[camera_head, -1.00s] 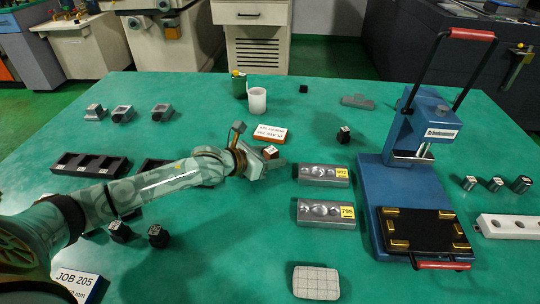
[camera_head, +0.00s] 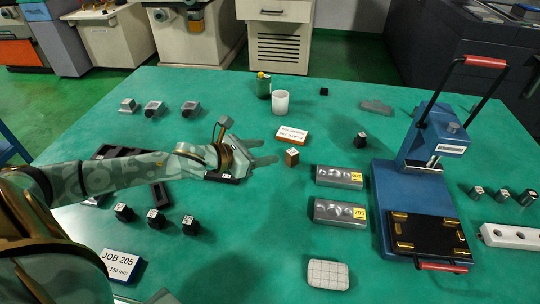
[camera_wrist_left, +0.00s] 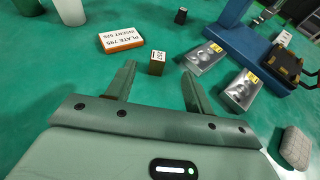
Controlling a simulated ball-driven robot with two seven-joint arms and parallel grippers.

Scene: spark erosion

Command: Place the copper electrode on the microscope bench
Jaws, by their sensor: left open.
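The copper electrode (camera_head: 291,157) is a small brown block with a pale marked top. It stands on the green table near the middle, and it also shows in the left wrist view (camera_wrist_left: 157,64). My left gripper (camera_head: 270,150) is open and empty, to the left of the block, with its fingers pointing toward it. In the left wrist view my left gripper (camera_wrist_left: 158,75) has the block just beyond the gap between its fingertips. No microscope can be made out, so I cannot tell which surface is the microscope bench. My right gripper is not in view.
A label plate (camera_head: 292,134) and a white cup (camera_head: 280,103) stand behind the block. Two grey insert plates (camera_head: 338,177) and a blue press (camera_head: 385,205) stand to its right. The table's front middle is mostly clear.

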